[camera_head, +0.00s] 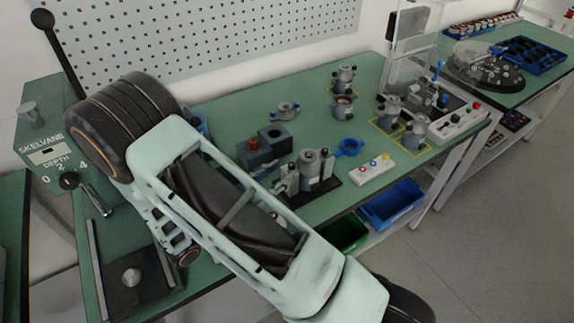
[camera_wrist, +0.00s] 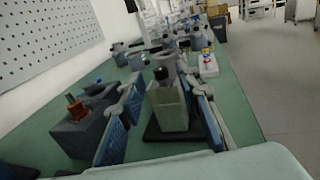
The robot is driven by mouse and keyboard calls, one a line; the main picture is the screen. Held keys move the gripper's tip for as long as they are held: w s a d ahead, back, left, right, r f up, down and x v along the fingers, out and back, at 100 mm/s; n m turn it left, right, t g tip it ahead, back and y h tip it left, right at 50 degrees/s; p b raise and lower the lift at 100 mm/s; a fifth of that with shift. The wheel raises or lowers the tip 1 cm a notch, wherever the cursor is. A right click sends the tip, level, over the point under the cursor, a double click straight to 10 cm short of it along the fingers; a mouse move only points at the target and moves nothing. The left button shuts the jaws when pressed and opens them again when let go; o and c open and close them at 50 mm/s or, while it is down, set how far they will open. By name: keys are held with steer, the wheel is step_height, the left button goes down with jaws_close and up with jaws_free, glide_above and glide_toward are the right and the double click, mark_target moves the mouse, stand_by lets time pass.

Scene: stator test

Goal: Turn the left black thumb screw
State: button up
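A fixture with a black base plate (camera_head: 324,191) holds a grey metal stator (camera_head: 311,163) near the table's front edge. In the wrist view the black base (camera_wrist: 188,133) carries a pale upright block (camera_wrist: 168,106). A small black thumb screw (camera_wrist: 161,73) shows at the block's top. My gripper (camera_wrist: 163,88) is open, its two blue-padded fingers standing apart to the left and right of the block and screw. I see no clear contact; how near the fingertips are to the screw is hard to judge.
A dark block with an orange-brown part (camera_wrist: 75,107) stands just left of my fingers. A blue ring-shaped part (camera_head: 349,147) and a white button box (camera_head: 372,170) lie right of the fixture. More metal housings (camera_head: 344,106) stand behind. A perforated wall panel (camera_head: 200,35) bounds the back.

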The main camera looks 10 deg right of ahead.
mark_target(289, 166)
steer(key=shift+x, duration=1.8)
jaws_close()
